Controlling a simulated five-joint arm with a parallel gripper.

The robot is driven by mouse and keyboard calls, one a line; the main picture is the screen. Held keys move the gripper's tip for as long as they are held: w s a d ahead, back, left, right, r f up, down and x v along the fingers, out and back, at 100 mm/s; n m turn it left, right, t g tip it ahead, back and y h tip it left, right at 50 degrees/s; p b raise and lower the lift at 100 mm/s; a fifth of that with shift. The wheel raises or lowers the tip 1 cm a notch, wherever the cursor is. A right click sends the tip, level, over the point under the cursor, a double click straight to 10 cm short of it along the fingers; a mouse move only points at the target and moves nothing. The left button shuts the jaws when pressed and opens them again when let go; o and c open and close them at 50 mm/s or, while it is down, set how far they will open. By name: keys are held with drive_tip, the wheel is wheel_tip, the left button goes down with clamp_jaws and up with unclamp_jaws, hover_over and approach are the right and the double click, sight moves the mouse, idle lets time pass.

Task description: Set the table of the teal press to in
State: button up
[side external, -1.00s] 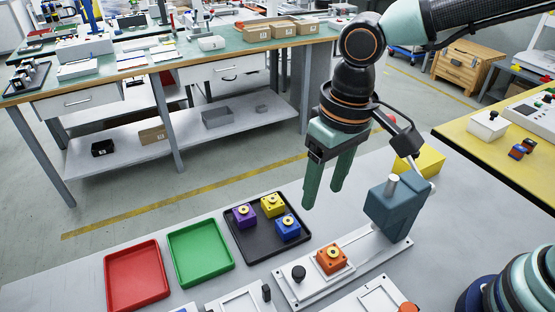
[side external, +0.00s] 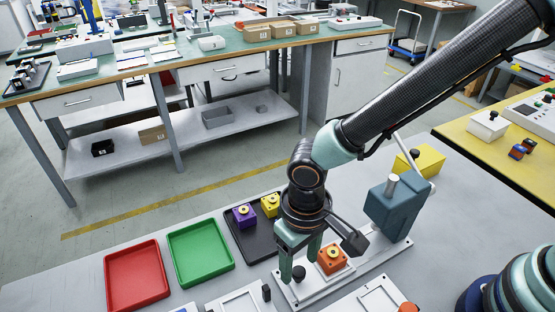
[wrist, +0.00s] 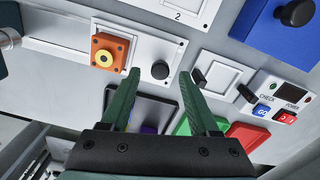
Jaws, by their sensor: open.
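The teal press (side external: 388,208) stands at the right end of a pale base plate. Its white table carries an orange block (side external: 332,259) with a yellow ring on top. A round black knob (side external: 299,273) sits at the table's left end, away from the press. My gripper (side external: 299,272) points down at the knob, open, with one finger to each side of it in the side view. In the wrist view the knob (wrist: 160,70) shows between and slightly beyond the open fingertips (wrist: 160,74). I cannot tell whether a finger touches it.
A black tray (side external: 256,252) behind my gripper holds a purple block (side external: 244,215) and a yellow block (side external: 270,205). A green tray (side external: 200,252) and a red tray (side external: 137,275) lie to the left. White fixtures with panels lie in front.

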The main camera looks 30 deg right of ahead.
drive_tip(key=shift+f, duration=0.8)
clamp_jaws()
drive_tip(key=shift+r, duration=0.1)
idle(0.9)
